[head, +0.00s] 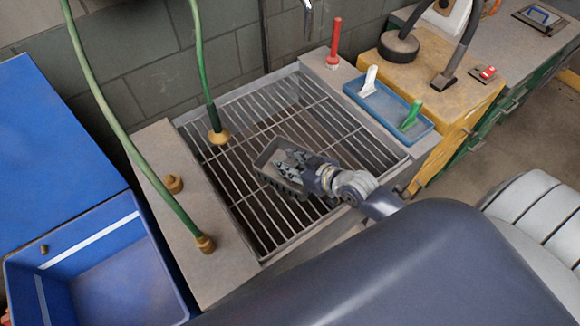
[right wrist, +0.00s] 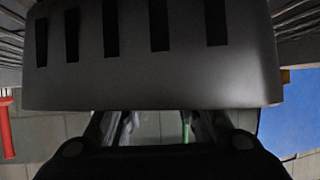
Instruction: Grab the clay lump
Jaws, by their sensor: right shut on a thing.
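I cannot make out a clay lump for certain in either view. A small brown lump (head: 44,249) sits at the rim of the blue bin on the left, too small to identify. A dark grey, slotted, open-topped tray (head: 264,160) is over the metal grating. It fills the upper part of the right wrist view (right wrist: 150,55). My right gripper (head: 293,161) is at the tray's right side, shut on it, with its fingers partly overlapping the opening. The fingertips are hidden behind the tray in the right wrist view. My left gripper is not in view.
The sink grating (head: 225,180) lies under the tray. A green hose (head: 130,140) and a brass fitting (head: 173,183) are on its left. The blue bin (head: 95,245) is at the left.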

